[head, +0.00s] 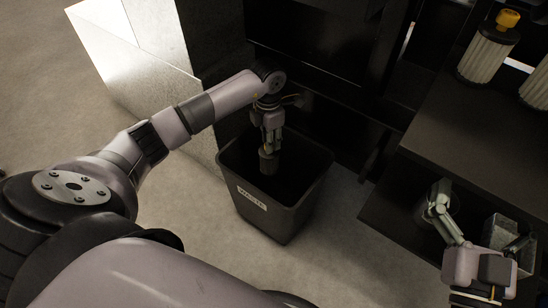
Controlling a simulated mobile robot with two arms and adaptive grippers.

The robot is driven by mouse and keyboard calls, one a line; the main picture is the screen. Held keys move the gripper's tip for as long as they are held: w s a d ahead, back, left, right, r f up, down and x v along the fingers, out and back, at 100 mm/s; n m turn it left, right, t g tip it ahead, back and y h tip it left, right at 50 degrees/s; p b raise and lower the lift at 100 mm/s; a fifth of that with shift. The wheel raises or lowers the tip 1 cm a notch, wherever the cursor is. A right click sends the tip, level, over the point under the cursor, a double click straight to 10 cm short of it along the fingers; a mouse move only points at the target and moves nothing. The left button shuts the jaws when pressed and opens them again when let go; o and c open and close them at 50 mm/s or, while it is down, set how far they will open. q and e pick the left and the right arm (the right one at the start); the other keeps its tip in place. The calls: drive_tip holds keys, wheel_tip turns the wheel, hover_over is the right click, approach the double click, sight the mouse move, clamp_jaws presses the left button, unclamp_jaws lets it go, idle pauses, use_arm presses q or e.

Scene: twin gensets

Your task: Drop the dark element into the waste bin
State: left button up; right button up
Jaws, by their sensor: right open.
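The waste bin (275,219) is a dark open-topped bin with a white label, standing on the floor at the centre. My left gripper (269,147) points down over the bin's opening. It appears shut on the dark element (268,161), a small greyish-brown cylinder hanging below the fingers, within the outline of the bin's mouth. How far it is above or below the rim is hard to tell. My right gripper (481,222) is at the lower right, its fingers spread wide over a dark shelf, holding nothing that I can see.
White pleated filter elements stand at the upper right, one with a yellow cap (507,19). A grey block-like object (499,229) lies by my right gripper's fingers. Dark machinery stands behind the bin, a pale panel (135,70) to its left. Floor in front is clear.

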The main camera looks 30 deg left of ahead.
use_arm(q)
drive_tip(key=o, duration=0.4)
wheel_tip(320, 180, up, 12)
drive_tip(key=shift+r, duration=0.1)
idle(0.6)
